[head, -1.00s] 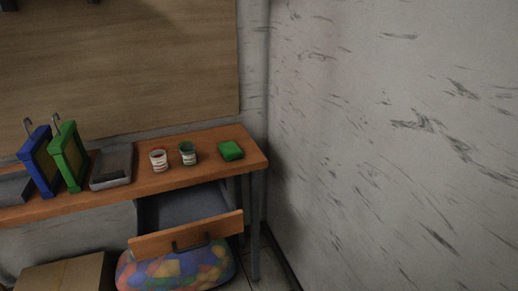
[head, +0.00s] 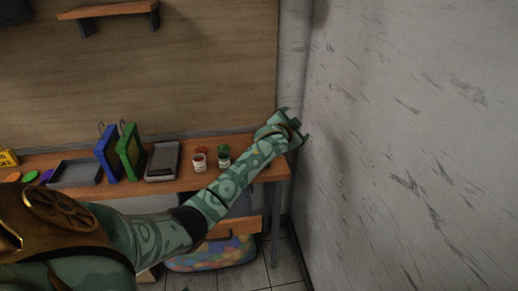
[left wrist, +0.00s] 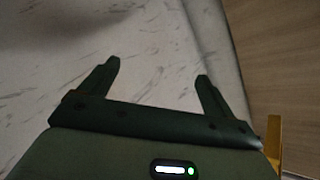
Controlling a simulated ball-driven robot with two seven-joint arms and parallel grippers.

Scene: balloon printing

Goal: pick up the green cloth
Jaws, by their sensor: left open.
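The green cloth is not visible now. Where it lay at the right end of the wooden table (head: 284,165), my left forearm covers the spot in the head view. My left gripper (head: 296,121) is above and beyond that table end, close to the corner of the walls. In the left wrist view my left gripper (left wrist: 158,72) is open, with two dark fingers apart and nothing between them. Only the scratched wall and the wooden panel show past the fingers. My right gripper is in neither view.
A white cup (head: 199,162) and a green cup (head: 223,152) stand beside my forearm. The scratched wall (head: 410,130) bounds the right side.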

